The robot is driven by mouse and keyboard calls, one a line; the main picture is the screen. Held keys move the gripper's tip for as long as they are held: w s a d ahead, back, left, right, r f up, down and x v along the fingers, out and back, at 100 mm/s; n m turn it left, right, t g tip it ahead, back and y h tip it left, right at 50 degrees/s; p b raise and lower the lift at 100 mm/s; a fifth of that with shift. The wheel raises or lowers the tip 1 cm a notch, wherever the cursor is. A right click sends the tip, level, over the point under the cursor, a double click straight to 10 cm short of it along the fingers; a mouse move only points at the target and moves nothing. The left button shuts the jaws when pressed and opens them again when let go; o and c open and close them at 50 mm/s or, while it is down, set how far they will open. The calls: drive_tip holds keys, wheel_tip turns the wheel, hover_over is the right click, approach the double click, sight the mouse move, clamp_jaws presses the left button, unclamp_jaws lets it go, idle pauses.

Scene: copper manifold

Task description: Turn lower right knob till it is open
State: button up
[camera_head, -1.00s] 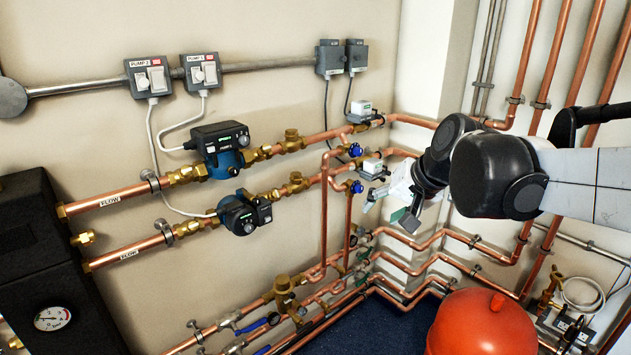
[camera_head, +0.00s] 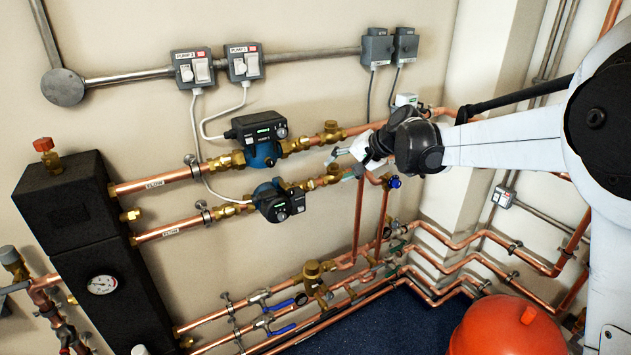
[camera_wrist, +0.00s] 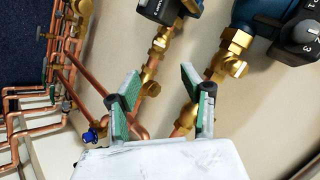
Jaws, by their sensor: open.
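A blue knob (camera_head: 394,182) sits on the lower right valve, at the right end of the lower pump pipe. A blue knob (camera_wrist: 91,136) also shows at lower left in the wrist view, left of my fingers. The upper blue knob is hidden behind my gripper and wrist in the head view. My gripper (camera_head: 338,157) is in front of the pipes, up and left of the lower knob. Its two green-padded fingers (camera_wrist: 160,78) are spread apart in the wrist view, with brass fittings and copper pipe seen beyond them. No knob is between the fingers.
Two pumps (camera_head: 264,141) (camera_head: 278,200) sit on the copper pipes left of my gripper. Two pump switches (camera_head: 245,63) are on the wall above. Lower pipes with blue levers (camera_head: 280,307) run below, and a red tank (camera_head: 505,328) stands at lower right.

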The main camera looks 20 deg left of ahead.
sight(313, 184)
drive_tip(key=x, duration=1.3)
drive_tip(key=shift+f+p, duration=0.25)
drive_tip(key=shift+p, duration=0.1)
clamp_jaws()
